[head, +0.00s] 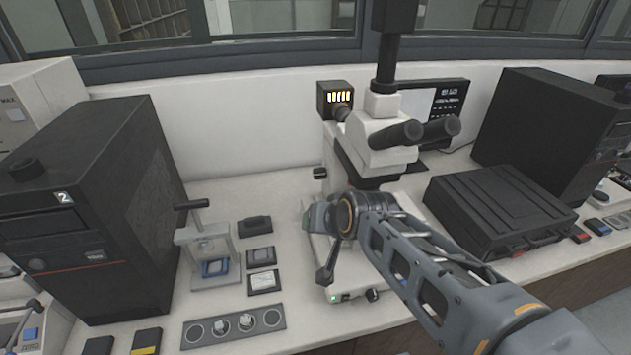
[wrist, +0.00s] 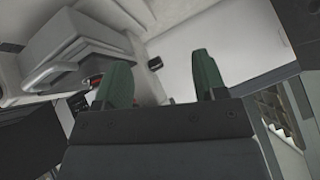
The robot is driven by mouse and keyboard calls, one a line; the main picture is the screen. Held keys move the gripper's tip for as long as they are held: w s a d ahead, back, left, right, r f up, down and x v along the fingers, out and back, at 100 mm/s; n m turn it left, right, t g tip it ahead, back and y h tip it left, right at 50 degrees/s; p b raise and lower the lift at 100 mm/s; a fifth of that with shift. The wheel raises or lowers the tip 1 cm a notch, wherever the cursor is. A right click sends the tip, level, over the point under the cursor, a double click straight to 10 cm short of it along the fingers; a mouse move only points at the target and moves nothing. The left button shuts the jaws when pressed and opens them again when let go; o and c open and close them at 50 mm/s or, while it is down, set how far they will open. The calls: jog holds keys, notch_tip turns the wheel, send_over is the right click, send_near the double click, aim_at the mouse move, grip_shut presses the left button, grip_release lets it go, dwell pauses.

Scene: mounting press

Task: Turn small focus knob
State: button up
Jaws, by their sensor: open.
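A white microscope (head: 375,155) with black eyepieces stands at the middle of the bench in the head view. My gripper (head: 308,214) is at its lower part, with my arm reaching in from the right. In the wrist view the two green fingers of my gripper (wrist: 161,82) are apart, with no object visible between them. Pale and grey surfaces lie beyond them. The small focus knob cannot be made out; my arm and gripper cover much of the microscope's lower body. I cannot tell whether the fingers touch anything.
A black case (head: 497,212) lies right of the microscope. A large black unit (head: 85,215) stands at the left.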

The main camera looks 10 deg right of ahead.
jog(key=w+a+f+m+t+b, duration=0.2)
jog(key=w+a+m+t+b, duration=0.15)
jog(key=w+b, duration=0.3)
jog(key=m+t+h+b, duration=0.5)
jog(key=m+h+b, duration=0.45)
jog(key=m, duration=0.75)
send_near(315, 177)
jog(key=x, duration=1.2)
jog(key=shift+d+f+p, duration=0.1)
jog(key=shift+f+p, duration=0.1)
jog(key=shift+p, duration=0.15)
jog(key=shift+c, duration=0.2)
jog(key=c, duration=0.9)
jog(key=shift+r, duration=0.1)
